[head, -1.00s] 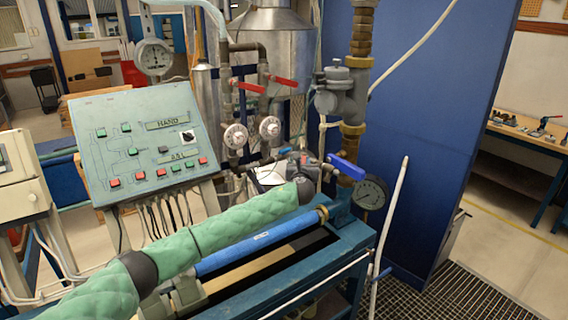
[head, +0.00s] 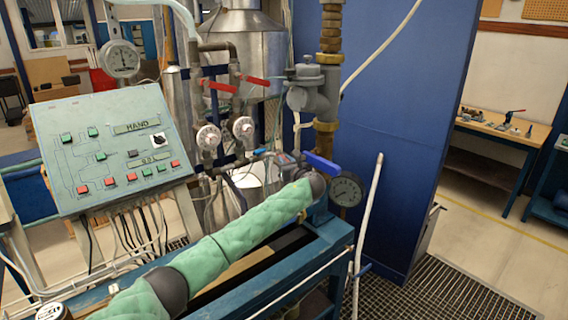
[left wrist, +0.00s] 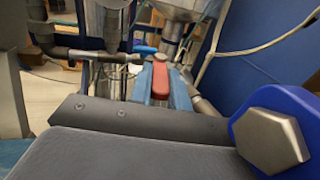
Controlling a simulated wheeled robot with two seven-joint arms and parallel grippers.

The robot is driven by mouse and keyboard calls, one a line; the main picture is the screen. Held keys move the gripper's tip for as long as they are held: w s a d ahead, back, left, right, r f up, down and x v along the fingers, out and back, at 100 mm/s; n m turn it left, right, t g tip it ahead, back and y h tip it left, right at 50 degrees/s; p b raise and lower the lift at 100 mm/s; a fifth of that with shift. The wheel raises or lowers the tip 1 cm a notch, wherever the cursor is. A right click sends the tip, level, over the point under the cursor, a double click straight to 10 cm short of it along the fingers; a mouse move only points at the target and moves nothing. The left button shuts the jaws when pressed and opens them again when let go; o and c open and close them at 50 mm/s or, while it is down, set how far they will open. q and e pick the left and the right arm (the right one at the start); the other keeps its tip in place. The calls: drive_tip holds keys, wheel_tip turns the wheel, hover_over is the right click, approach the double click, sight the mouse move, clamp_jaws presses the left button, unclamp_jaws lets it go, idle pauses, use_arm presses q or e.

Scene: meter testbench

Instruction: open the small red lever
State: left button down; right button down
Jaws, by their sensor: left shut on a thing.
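The small red lever (left wrist: 160,80) stands in the middle of the left wrist view. The two blue fingers of my left gripper (left wrist: 159,92) lie on either side of it, shut on it. In the head view, my green-sleeved left arm reaches to the pipework, and its dark wrist end hides most of the left gripper and the small lever. A large blue handle (head: 322,163) is close to the right of my wrist; its hexagonal nut (left wrist: 270,142) fills the lower right of the wrist view. My right gripper is not in view.
Two larger red levers (head: 221,86) (head: 255,80) sit on the vertical pipes, above round white dials (head: 208,138). A pressure gauge (head: 346,190) is right of my wrist. A control panel (head: 112,148) stands left. A tall blue panel (head: 400,120) bounds the right.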

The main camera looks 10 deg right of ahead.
use_arm(q)
drive_tip(key=shift+r, duration=0.1)
drive_tip(key=c, duration=1.3)
unclamp_jaws()
drive_tip(key=shift+w, duration=0.1)
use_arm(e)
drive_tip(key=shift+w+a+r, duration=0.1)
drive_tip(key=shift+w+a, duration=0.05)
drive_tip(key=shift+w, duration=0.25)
use_arm(q)
drive_tip(key=shift+s+d+f+b, duration=0.2)
drive_tip(key=shift+s+b, duration=0.1)
drive_tip(key=shift+s, duration=0.1)
drive_tip(key=shift+b+v, duration=1.35)
drive_tip(key=shift+v, duration=2.15)
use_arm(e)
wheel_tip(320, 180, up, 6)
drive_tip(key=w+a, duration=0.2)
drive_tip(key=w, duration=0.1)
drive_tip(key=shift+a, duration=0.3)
use_arm(q)
drive_tip(key=shift+r, duration=0.15)
